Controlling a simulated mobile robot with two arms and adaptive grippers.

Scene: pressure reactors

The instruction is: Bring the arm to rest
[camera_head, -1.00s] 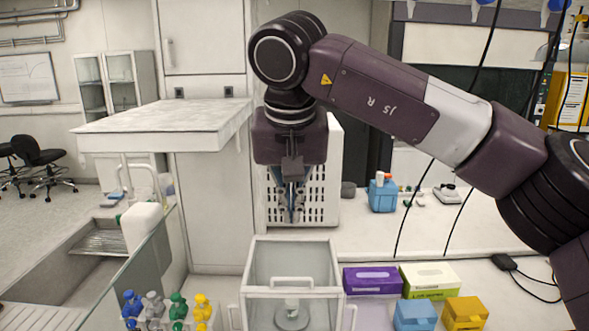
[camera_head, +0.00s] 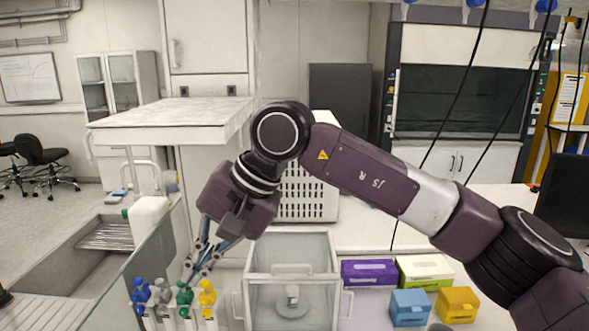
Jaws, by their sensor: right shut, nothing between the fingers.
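My right gripper (camera_head: 197,274) is in the head view, on the purple arm that comes in from the right. It points down and to the left, and its fingers are shut with nothing between them. Its fingertips show just above or in front of the green-topped (camera_head: 185,294) and grey-topped (camera_head: 163,291) pieces in the front row; the exact gap cannot be told. My left gripper is not in view.
Blue (camera_head: 141,291) and yellow (camera_head: 207,293) pieces stand in the same row. A glass-walled box (camera_head: 291,240) stands right of the gripper. Purple (camera_head: 368,273) and green (camera_head: 425,270) cartons and blue (camera_head: 410,307) and yellow (camera_head: 457,304) boxes lie further right. A glass panel (camera_head: 150,265) rises at left.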

